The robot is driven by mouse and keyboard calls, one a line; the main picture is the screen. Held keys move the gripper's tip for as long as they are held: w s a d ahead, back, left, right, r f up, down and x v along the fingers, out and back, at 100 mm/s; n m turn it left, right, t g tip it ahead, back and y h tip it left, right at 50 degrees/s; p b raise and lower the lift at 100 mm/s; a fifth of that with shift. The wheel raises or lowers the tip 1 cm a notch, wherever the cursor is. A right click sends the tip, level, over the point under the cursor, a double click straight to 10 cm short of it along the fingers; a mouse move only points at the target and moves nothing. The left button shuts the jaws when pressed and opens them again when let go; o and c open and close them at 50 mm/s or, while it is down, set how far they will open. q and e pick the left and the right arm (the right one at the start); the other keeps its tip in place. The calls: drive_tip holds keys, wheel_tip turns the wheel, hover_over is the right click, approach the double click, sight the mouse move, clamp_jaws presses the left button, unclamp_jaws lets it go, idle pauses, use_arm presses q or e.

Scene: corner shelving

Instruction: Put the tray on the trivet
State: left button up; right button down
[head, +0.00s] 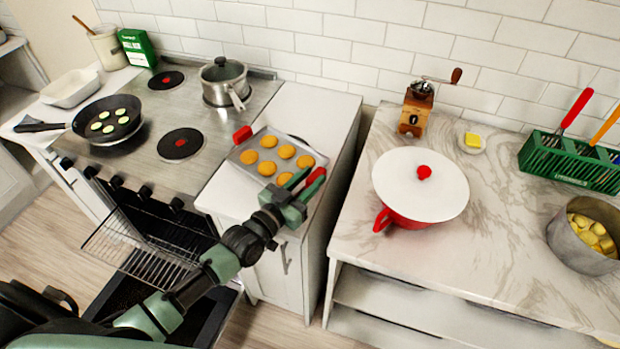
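The grey metal tray (236,155) holds several round golden cookies and lies on the white counter right of the stove. It has a red grip on its left end (242,134) and another on its right end (315,174). A thin dark curved edge (298,139) shows behind the tray; it may be the trivet, mostly hidden under the tray. My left gripper (305,182) is at the tray's right end, by the red grip, with its two fingers apart. I cannot tell whether it touches the grip. My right gripper is out of view.
The stove (215,118) carries a frying pan (120,112) and a lidded pot (226,84). The oven door is open below. Across a gap, the marble counter (490,240) holds a red pot with a white lid (410,190), a grinder (416,108) and a green rack (570,160).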

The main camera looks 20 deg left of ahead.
use_arm(q)
drive_tip(key=shift+o, duration=0.6)
drive_tip(key=b+v, duration=0.2)
drive_tip(key=v, duration=0.9)
drive_tip(key=shift+s+a+r, duration=0.1)
drive_tip(key=shift+s+a, duration=0.05)
drive_tip(key=shift+s, duration=0.35)
